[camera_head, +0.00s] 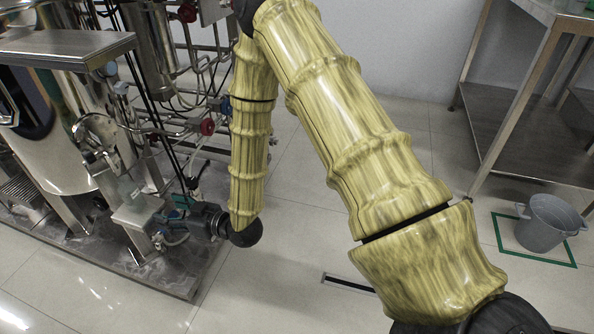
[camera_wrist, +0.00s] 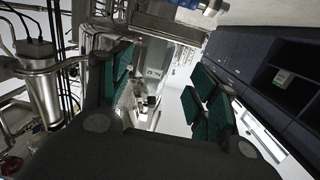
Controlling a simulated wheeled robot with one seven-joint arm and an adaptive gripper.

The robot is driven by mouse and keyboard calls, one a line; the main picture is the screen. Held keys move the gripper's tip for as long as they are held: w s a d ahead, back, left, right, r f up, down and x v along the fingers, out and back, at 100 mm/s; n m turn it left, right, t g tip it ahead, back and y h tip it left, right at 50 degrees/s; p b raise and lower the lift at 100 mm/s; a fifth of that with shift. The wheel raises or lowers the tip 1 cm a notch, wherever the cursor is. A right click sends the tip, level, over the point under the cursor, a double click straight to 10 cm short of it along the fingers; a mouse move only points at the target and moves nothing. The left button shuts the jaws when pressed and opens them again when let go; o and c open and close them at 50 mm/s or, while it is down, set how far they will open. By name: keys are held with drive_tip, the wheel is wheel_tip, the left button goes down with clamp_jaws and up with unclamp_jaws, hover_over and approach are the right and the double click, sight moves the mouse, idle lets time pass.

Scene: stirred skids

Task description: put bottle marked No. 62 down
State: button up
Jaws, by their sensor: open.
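My gripper (camera_wrist: 163,82) shows in the wrist view, with its green-padded fingers spread apart. A pale surface with a small upside-down mark that seems to read No. 62, which I take for the bottle (camera_wrist: 154,72), shows between the fingers, nearer the left one. A clear gap lies between it and the right finger. Its full outline and what it stands on are hard to make out.
In the head view, a steel skid (camera_head: 187,288) with pipes and valves fills the left. A grey bucket (camera_head: 547,223) stands in a green floor square. A metal table (camera_head: 536,120) is at right. Tiled floor between is mostly clear. Dark cabinets (camera_wrist: 262,68) show in the wrist view.

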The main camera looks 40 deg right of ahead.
drive_tip(key=s+d+f+m+g+h, duration=0.2)
drive_tip(key=s+d+f+g+h, duration=0.1)
drive_tip(key=s+f, duration=0.6)
drive_tip(key=s+d+f+m+g+h, duration=0.1)
drive_tip(key=s+d+f+g+h, duration=0.15)
drive_tip(key=s+f, duration=0.6)
drive_tip(key=s+d+f+m+g+h, duration=0.1)
drive_tip(key=s+d+f+g, duration=0.1)
drive_tip(key=s, duration=0.5)
drive_tip(key=s+d+f+m+g+h, duration=0.1)
drive_tip(key=s+d+f+g, duration=0.2)
drive_tip(key=s, duration=0.5)
drive_tip(key=s+d+f+m+g+h, duration=0.1)
drive_tip(key=s+d+f+g+h, duration=0.1)
drive_tip(key=s, duration=0.6)
wheel_tip(320, 180, down, 2)
drive_tip(key=shift+d+f+m+g, duration=0.2)
drive_tip(key=shift+d+m+g, duration=0.2)
drive_tip(key=shift+d+g, duration=0.6)
